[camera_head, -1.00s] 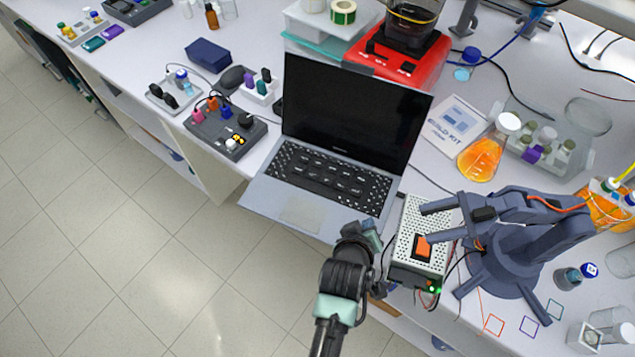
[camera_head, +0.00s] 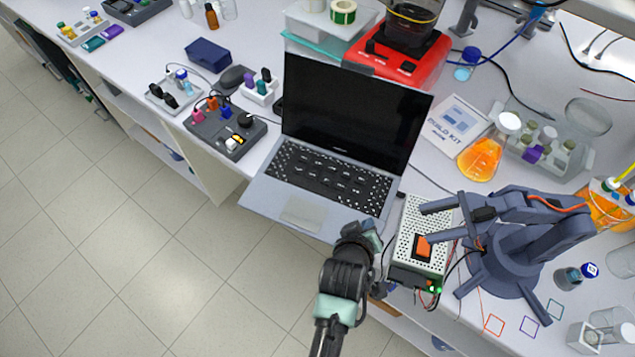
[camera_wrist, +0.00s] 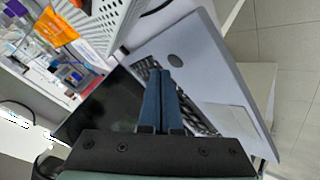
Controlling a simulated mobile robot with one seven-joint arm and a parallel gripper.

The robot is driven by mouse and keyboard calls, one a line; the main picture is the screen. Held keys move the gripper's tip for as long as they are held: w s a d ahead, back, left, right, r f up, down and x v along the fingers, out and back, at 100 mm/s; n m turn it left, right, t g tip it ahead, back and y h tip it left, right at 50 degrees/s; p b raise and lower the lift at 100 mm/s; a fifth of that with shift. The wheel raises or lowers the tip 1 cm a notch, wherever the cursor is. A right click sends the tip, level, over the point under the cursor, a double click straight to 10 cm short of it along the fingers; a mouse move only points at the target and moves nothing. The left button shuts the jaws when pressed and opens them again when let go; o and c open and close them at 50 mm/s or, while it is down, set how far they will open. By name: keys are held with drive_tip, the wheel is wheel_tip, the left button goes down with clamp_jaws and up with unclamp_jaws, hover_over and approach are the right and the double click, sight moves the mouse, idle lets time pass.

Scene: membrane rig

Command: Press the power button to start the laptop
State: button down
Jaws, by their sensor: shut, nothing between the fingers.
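The open grey laptop (camera_head: 262,194) stands on the bench with its black screen (camera_head: 350,115) dark. My gripper (camera_head: 370,232) is shut and empty, over the laptop's front right corner. In the wrist view, the closed blue fingers (camera_wrist: 160,76) reach over the keyboard's edge. A dark oval button (camera_wrist: 175,60) on the grey deck (camera_wrist: 205,60) lies just beyond and to the right of the fingertips. The fingers do not cover it, and I cannot tell their height above the deck. In the head view I cannot make the button out; my gripper hides part of that corner.
A perforated power supply box (camera_head: 408,240) with an orange switch stands close to the right of my gripper. A dark blue small robot arm (camera_head: 515,250) reaches over it. A control box (camera_head: 225,140) sits left of the laptop, and a red device (camera_head: 425,55) behind it.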

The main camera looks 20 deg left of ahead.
drive_tip(key=shift+f, duration=0.35)
drive_tip(key=shift+f+b, duration=0.4)
idle(0.4)
drive_tip(key=shift+r, duration=0.1)
drive_tip(key=shift+r+p, duration=0.75)
drive_tip(key=shift+p, duration=0.15)
wheel_tip(320, 180, up, 6)
drive_tip(key=p, duration=0.6)
